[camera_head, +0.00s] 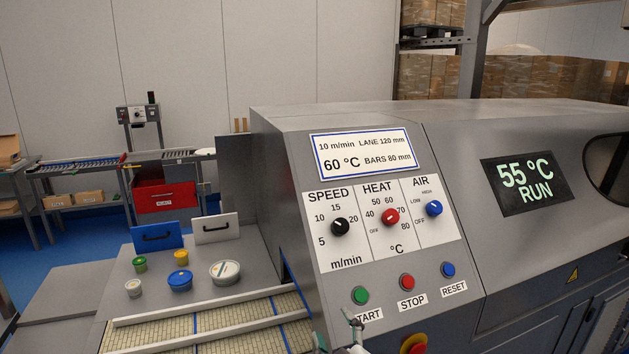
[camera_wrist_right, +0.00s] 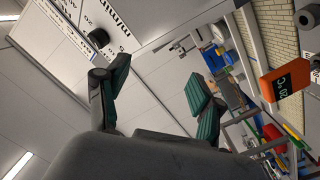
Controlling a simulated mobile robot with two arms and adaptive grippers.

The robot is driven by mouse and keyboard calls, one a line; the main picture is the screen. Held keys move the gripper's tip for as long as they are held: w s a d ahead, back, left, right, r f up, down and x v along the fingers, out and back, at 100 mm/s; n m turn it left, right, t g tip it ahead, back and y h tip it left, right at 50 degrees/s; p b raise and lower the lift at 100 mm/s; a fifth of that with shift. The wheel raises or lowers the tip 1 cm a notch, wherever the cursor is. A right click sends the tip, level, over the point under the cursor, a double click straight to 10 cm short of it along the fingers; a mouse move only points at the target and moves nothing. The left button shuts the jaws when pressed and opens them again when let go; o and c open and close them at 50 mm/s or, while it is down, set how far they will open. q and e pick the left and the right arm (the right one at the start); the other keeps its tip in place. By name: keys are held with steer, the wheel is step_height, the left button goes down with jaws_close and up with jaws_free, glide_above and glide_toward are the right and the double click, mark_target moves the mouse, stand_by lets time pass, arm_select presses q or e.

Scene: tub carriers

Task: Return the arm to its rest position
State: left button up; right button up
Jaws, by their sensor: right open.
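My right gripper (camera_head: 338,332) shows only in small part at the bottom edge of the head view, in front of the machine's sloped panel and left of the green START button (camera_head: 360,295). In the right wrist view the same gripper (camera_wrist_right: 155,88) has its two green-padded fingers spread wide with nothing between them. Most of my right arm is out of the head view. My left gripper is in neither view.
The grey machine (camera_head: 350,116) fills the right, with a black SPEED knob (camera_head: 340,227), red HEAT knob (camera_head: 390,217) and blue AIR knob (camera_head: 433,208). Its display (camera_head: 525,183) reads 55 °C RUN. A slatted conveyor (camera_head: 225,321) and several tubs lie left.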

steer(key=s+d+f+m+g+h, duration=0.4)
steer(key=s+d+f+m+g, duration=0.2)
steer(key=s+d+f, duration=0.5)
steer(key=s+d+f+m+g, duration=0.1)
steer(key=s+d+f+g, duration=0.15)
steer(key=s, duration=0.45)
steer(key=s+d+f+m+g, duration=0.1)
steer(key=s+f+g, duration=0.2)
steer(key=s, duration=0.4)
steer(key=s+d+f+m+g, duration=0.1)
steer(key=s+d+f+g, duration=0.1)
steer(key=s, duration=0.6)
step_height(320, 180, down, 34)
steer(key=g+b, duration=0.1)
steer(key=b, duration=0.7)
steer(key=s+d+f+b, duration=0.1)
steer(key=s+f+b, duration=0.2)
steer(key=s+f, duration=0.5)
steer(key=s+d+f+g+b, duration=0.1)
steer(key=s+d+f+b, duration=0.1)
steer(key=s+f, duration=0.7)
step_height(320, 180, down, 5)
steer(key=shift+r+n+h+b, duration=0.1)
steer(key=shift+n+h+b, duration=0.2)
steer(key=shift+h+b, duration=0.15)
steer(key=shift+s+g, duration=0.1)
steer(key=shift+g, duration=0.15)
